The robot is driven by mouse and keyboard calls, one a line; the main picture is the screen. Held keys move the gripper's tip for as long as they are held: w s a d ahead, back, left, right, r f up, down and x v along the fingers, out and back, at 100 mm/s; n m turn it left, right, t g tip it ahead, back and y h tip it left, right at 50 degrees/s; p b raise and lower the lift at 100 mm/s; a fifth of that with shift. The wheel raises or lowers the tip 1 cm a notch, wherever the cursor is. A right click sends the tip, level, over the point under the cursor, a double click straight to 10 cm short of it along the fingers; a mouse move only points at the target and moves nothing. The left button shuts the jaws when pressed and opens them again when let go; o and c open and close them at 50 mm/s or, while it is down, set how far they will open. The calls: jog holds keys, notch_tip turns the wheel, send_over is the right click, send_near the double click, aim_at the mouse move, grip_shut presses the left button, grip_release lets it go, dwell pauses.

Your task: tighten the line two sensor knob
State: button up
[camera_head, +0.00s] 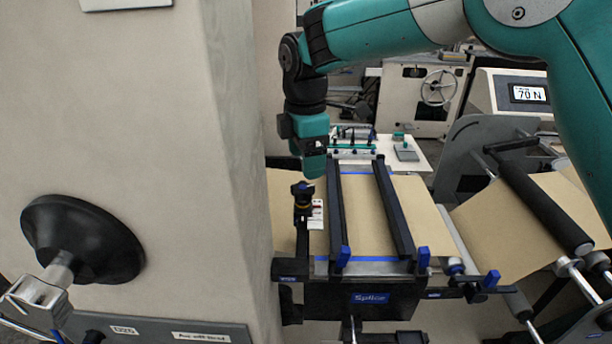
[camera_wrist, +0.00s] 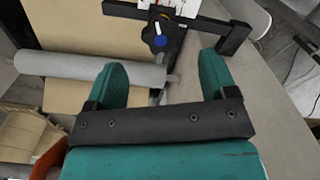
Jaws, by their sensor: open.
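The sensor knob (camera_head: 302,190) is black with a blue centre and a yellow band below it, on a dark post at the left side of the splice table. In the wrist view the knob (camera_wrist: 156,40) shows a white pointer mark and lies beyond my fingertips, roughly midway between them sideways. My gripper (camera_head: 314,168) hangs down just above and slightly right of the knob in the head view. In the wrist view my gripper (camera_wrist: 162,68) has its two teal fingers apart, with nothing between them. I cannot tell which line the knob belongs to.
The splice table (camera_head: 370,298) carries brown paper under two dark bars (camera_head: 392,205).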

aim_at(306, 187)
notch_tip(306, 187, down, 7)
jog(key=shift+r+p, duration=0.15)
jog(key=shift+p, duration=0.95)
jog(key=c, duration=0.9)
